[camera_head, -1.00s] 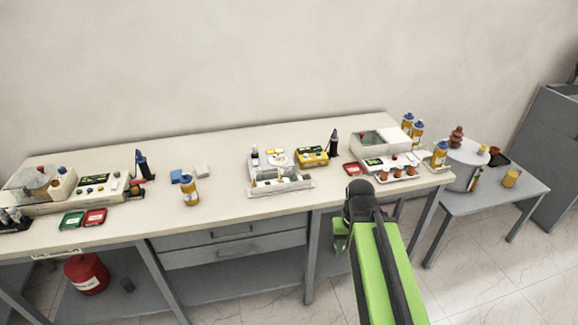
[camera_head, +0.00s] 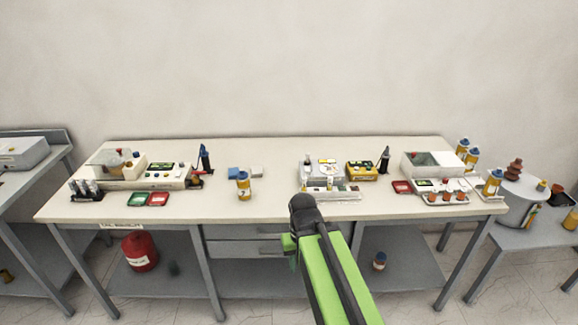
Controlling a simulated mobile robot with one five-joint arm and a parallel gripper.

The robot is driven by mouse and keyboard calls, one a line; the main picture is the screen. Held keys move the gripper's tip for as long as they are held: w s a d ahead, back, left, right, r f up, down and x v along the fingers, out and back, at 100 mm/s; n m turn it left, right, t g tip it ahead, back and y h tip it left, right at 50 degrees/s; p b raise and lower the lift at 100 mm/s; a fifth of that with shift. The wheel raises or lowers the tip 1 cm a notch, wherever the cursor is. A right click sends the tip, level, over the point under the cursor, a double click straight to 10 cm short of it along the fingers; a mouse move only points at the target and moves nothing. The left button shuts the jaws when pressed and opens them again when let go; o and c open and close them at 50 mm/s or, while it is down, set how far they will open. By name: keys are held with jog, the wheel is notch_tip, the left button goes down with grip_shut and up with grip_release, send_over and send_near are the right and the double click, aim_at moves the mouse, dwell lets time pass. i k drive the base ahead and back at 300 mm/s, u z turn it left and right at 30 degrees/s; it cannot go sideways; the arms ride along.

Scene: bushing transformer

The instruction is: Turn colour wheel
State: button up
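A white tray-like device (camera_head: 321,173) with small parts on it stands on the long bench, right of its middle. A wheel on it is too small to make out for certain. My green and black arm reaches up from the bottom of the picture, and its dark joint ends in front of the bench's front edge, below and left of the device. Part of my gripper (camera_head: 290,243) shows as a small green and dark piece beside that joint, apart from the device. Its fingers are mostly hidden behind the arm.
A yellow device (camera_head: 361,171) and a dark bottle (camera_head: 384,160) stand right of the white device. A bottle with orange content (camera_head: 243,186) stands to the left. Side tables flank the bench (camera_head: 270,209). The bench top near the orange bottle is mostly clear.

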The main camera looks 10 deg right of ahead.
aim_at(329, 169)
jog(key=u, duration=0.35)
jog(key=i, duration=1)
jog(key=u, duration=0.05)
